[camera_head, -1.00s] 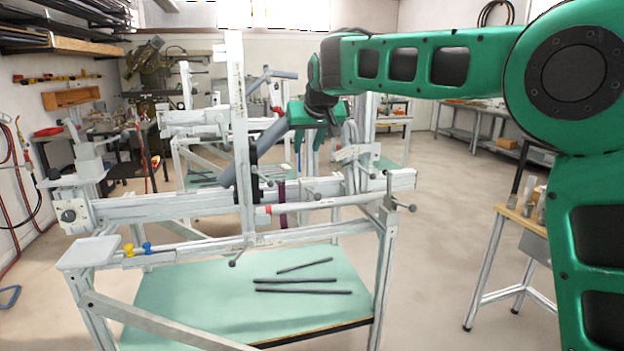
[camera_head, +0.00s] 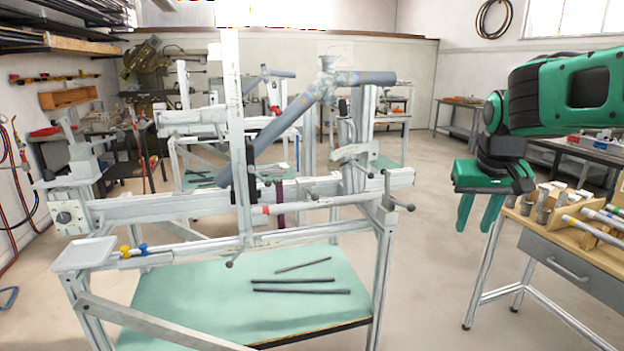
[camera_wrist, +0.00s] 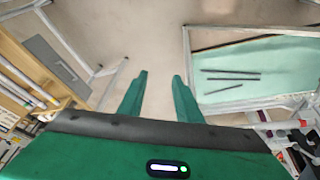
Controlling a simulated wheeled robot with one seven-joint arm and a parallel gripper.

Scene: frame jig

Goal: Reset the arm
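My gripper (camera_head: 480,212) hangs at the right in the head view, fingers pointing down, beside the left end of the wooden-topped bench. Its two green fingers are apart with nothing between them; the wrist view shows the same gap (camera_wrist: 159,78) over bare floor. My green arm comes in from the right edge. The frame jig (camera_head: 330,200) stands left of my gripper, well clear of it. Grey tubes (camera_head: 290,125) joined at a lug sit up in the jig, tilted.
The bench (camera_head: 545,245) on the right carries metal cylinders and a wooden rack with tubes, close to my gripper. Several dark rods (camera_head: 300,291) lie on the jig's green lower shelf (camera_head: 200,310). The floor between jig and bench is free.

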